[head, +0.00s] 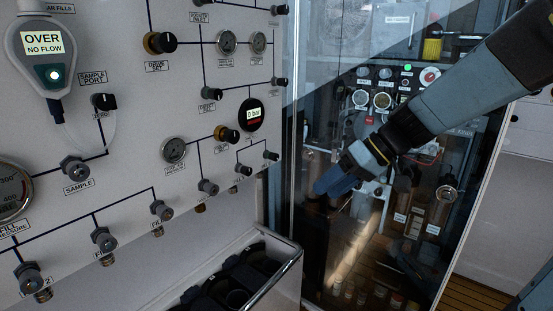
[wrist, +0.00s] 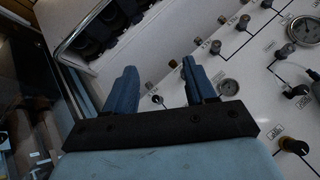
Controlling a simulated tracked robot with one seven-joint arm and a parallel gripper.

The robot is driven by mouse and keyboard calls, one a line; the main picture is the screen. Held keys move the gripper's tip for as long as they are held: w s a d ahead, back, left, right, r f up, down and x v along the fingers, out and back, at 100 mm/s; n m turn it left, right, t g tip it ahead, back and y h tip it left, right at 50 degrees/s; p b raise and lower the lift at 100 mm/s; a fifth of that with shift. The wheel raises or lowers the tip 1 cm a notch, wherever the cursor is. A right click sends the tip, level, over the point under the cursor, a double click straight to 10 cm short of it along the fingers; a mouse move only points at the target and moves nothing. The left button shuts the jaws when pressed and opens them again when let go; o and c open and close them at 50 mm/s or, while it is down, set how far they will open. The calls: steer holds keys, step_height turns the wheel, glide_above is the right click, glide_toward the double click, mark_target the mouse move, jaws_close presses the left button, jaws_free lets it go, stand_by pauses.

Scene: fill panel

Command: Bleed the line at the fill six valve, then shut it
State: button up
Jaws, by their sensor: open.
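My gripper (head: 322,187) is open and empty, its blue fingers in front of the glass, right of the panel. A row of fill valves runs along the panel's lower edge, with knobs at the near end (head: 30,275) and farther right (head: 208,187). Judging by its place in the row, the fill six valve (head: 243,170) is the small dark knob near the right end; its label is too small to read. In the wrist view my open fingers (wrist: 158,78) point toward the panel, with a small dark knob (wrist: 157,99) showing between them. The fingers touch no knob.
A digital gauge (head: 250,115) reads 0 bar, above a yellow-ringed knob (head: 226,134). A hanging analyser (head: 45,50) shows OVER NO FLOW. A metal-railed rack (head: 250,265) of dark cylinders stands below the panel. A glass cabinet (head: 375,240) stands at the right.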

steer(key=w+a+n+y, duration=0.2)
steer(key=w+a+y, duration=0.1)
steer(key=w, duration=0.4)
steer(key=t+y, duration=0.3)
steer(key=t, duration=0.6)
glide_toward(277, 157)
steer(key=shift+n, duration=0.3)
steer(key=x, duration=0.9)
steer(key=shift+w+a, duration=0.15)
steer(key=shift+a, duration=0.05)
steer(key=shift+c, duration=0.4)
